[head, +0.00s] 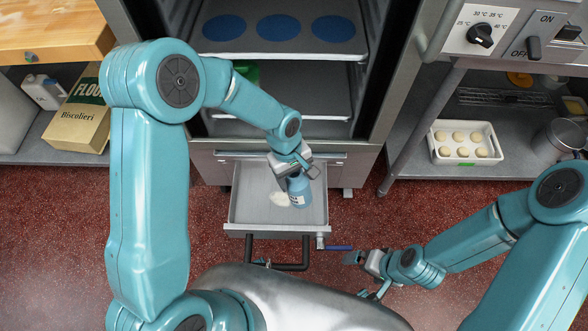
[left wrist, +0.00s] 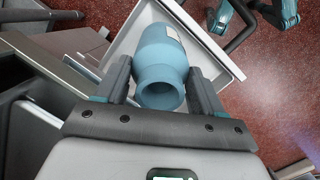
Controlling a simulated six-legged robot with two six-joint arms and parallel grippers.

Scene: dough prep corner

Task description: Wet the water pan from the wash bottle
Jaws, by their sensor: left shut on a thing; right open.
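The blue wash bottle (head: 299,192) is in my left gripper (head: 294,172), over the right part of the water pan (head: 246,208). The pan is a grey metal drawer pulled out below the cabinet. A pale white patch (head: 280,199) lies on its floor beside the bottle. In the left wrist view the bottle (left wrist: 161,58) sits between the two fingers of my left gripper (left wrist: 160,85), its open round end towards the camera, with the pan (left wrist: 212,50) behind it. Whether liquid is flowing cannot be seen. My right gripper (head: 356,275) is open and empty, right of the pan's front.
A valve with a blue lever (head: 338,248) and a black pipe (head: 292,266) are at the pan's front. The open cabinet with shelves (head: 278,35) stands behind. A white tray of dough balls (head: 465,160) is on the right shelf; a flour bag (head: 80,118) is at left.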

